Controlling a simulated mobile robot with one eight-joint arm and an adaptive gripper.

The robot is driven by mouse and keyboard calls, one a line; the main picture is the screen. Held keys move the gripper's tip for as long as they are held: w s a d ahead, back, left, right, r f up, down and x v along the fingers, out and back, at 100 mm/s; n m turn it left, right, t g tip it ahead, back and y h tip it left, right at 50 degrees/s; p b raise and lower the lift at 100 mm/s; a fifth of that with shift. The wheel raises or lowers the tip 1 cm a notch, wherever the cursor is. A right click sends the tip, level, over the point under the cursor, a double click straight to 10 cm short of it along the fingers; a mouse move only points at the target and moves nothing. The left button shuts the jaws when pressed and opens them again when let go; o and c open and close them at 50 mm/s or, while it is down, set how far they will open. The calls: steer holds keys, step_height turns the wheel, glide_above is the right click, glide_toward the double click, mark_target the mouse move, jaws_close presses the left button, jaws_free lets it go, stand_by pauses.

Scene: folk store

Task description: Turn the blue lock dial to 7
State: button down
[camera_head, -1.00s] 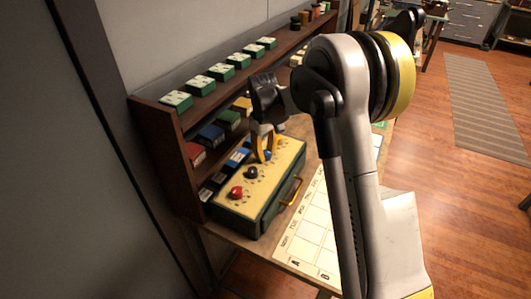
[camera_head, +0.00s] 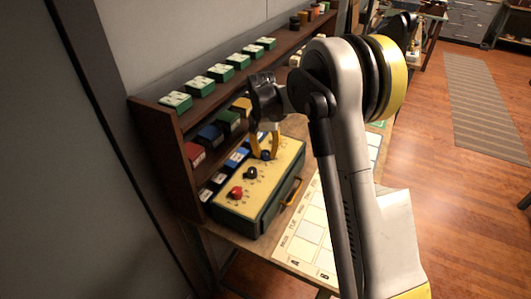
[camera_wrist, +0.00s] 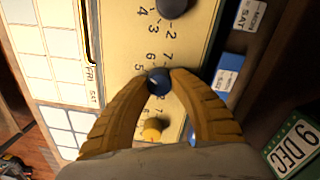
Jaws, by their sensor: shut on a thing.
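Printed numbers including 5, 6 and 7 lie around the dial in that view. The fingers cover part of the number ring, and I cannot read the dial's setting.
A yellow dial (camera_wrist: 153,129) shows between the fingers in the wrist view. A dark wooden shelf (camera_head: 186,130) with coloured boxes stands close behind the lock box. A white chart (camera_head: 308,237) lies in front on the table.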

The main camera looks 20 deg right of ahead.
steer(key=m, duration=0.6)
steer(key=shift+m, duration=0.3)
steer(key=m, duration=0.5)
steer(key=shift+d+m+y, duration=0.1)
steer(key=shift+m+y, duration=0.2)
steer(key=shift+m, duration=0.1)
steer(key=c, duration=1.1)
jaws_free()
